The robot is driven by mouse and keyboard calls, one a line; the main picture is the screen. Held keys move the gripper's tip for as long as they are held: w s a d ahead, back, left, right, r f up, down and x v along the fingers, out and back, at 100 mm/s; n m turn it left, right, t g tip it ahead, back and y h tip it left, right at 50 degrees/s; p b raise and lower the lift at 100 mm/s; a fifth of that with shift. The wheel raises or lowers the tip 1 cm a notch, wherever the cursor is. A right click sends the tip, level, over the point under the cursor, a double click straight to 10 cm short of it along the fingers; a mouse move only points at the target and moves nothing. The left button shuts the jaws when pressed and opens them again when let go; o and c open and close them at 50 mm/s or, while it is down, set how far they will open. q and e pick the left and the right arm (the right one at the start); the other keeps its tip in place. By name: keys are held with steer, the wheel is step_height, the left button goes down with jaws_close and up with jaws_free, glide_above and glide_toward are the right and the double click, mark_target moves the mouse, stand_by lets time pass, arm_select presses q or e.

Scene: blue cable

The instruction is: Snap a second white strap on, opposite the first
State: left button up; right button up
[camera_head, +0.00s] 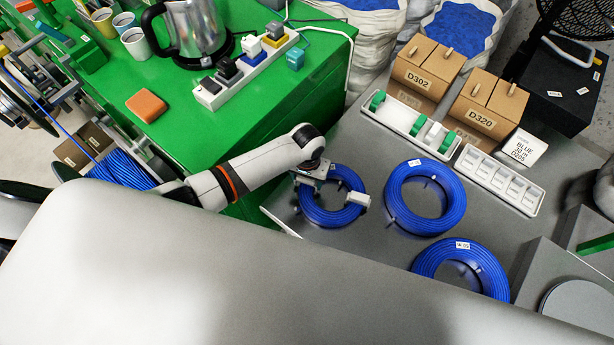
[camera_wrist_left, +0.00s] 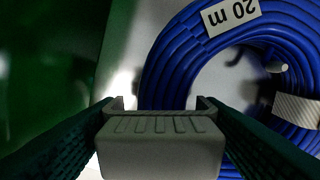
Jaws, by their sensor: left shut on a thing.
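The blue cable coil (camera_head: 335,217) lies on the grey table under my left gripper (camera_head: 309,184). The same coil (camera_wrist_left: 180,68) fills the upper right of the left wrist view, with a "20 m" label. The first white strap (camera_head: 357,199) sits across the coil's right side; it also shows in the wrist view (camera_wrist_left: 297,108). My left gripper (camera_wrist_left: 160,118) is shut on a pale strap (camera_wrist_left: 160,148), at the coil's side opposite the first strap. Whether the held strap touches the cable is hidden. My right gripper is not in view.
Two more blue coils (camera_head: 390,195) (camera_head: 421,258) lie to the right. A white tray with green pieces (camera_head: 376,117) and a white slotted tray (camera_head: 538,206) stand behind, near boxes D302 (camera_head: 413,76) and D320 (camera_head: 475,118). The green bench (camera_head: 196,140) borders the table at left.

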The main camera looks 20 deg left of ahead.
arm_select(q)
steer(key=shift+f, duration=0.3)
steer(key=shift+d+f, duration=0.1)
steer(key=shift+f, duration=0.3)
steer(key=shift+f, duration=0.1)
stand_by(0.7)
steer(key=o, duration=1.2)
steer(key=shift+c, duration=0.2)
step_height(320, 180, up, 7)
steer(key=p, duration=0.7)
steer(key=shift+s, duration=0.1)
